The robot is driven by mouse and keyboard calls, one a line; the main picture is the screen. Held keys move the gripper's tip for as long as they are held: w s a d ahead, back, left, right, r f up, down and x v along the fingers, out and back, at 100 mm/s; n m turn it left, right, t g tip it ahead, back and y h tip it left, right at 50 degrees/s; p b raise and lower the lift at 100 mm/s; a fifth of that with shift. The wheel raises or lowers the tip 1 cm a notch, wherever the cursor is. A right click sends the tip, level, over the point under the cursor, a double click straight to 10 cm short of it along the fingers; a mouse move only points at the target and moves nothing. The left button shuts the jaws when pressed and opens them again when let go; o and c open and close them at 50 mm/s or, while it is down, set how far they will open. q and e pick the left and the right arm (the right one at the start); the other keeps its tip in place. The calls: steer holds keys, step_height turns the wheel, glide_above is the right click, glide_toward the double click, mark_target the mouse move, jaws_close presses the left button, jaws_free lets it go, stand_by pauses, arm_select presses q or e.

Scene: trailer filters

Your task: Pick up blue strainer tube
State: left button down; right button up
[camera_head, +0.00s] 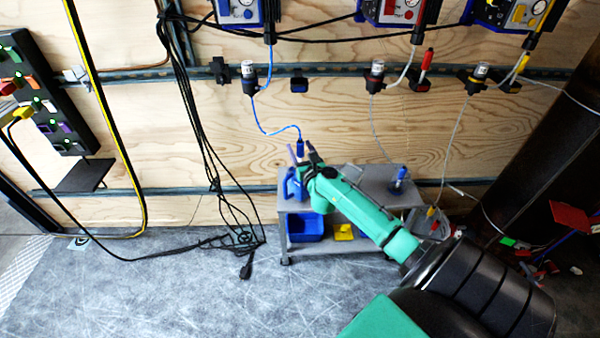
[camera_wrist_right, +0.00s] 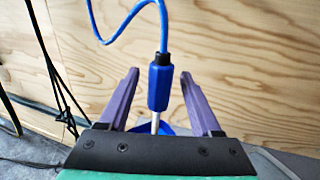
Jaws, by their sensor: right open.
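The blue strainer tube (camera_head: 300,146) hangs at the end of a thin blue hose in the head view, just above the cart. In the right wrist view the blue strainer tube (camera_wrist_right: 160,88) is upright, with a black collar on top and a pale metal stem below. My right gripper (camera_head: 303,152) is at the tube. In the right wrist view the purple fingers of my right gripper (camera_wrist_right: 160,100) are open, one on each side of the tube, with gaps between. The stem's lower end is partly hidden behind the gripper's black edge. My left gripper does not show.
A grey cart (camera_head: 375,180) stands under my right arm, with a blue bin (camera_head: 305,228) and a yellow item (camera_head: 343,232) on its lower shelf. A blue jug (camera_head: 292,185) stands beside the gripper. Black cables (camera_head: 205,140) hang to the left. The plywood wall is close behind.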

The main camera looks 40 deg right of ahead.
steer(key=shift+r, duration=0.1)
steer(key=shift+c, duration=0.3)
jaws_close()
steer(key=shift+a, duration=0.1)
stand_by(0.9)
